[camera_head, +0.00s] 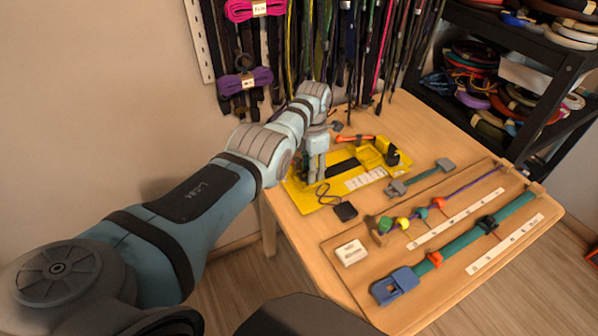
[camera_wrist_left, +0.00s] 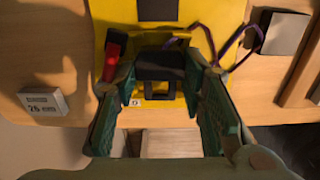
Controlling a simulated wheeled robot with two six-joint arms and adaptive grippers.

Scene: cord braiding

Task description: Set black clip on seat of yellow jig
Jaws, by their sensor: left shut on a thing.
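My left gripper (camera_head: 316,174) is over the near left end of the yellow jig (camera_head: 300,197) on the table. In the left wrist view, its fingers (camera_wrist_left: 160,78) stand on both sides of a black clip (camera_wrist_left: 160,66) and are shut on it. The clip has a black frame-like lower part. The yellow jig (camera_wrist_left: 123,22) lies behind the clip in that view; I cannot tell whether they touch. The gripper hides the clip in the head view, and I cannot make out the seat. My right gripper is not in view.
A red piece (camera_wrist_left: 114,48) is beside the left finger. A purple cord (camera_wrist_left: 237,62) loops near the right finger, by a dark square block (camera_wrist_left: 285,33). A white labelled box (camera_wrist_left: 43,102) is to the left. A wooden board (camera_head: 420,282) with straps fills the table's right.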

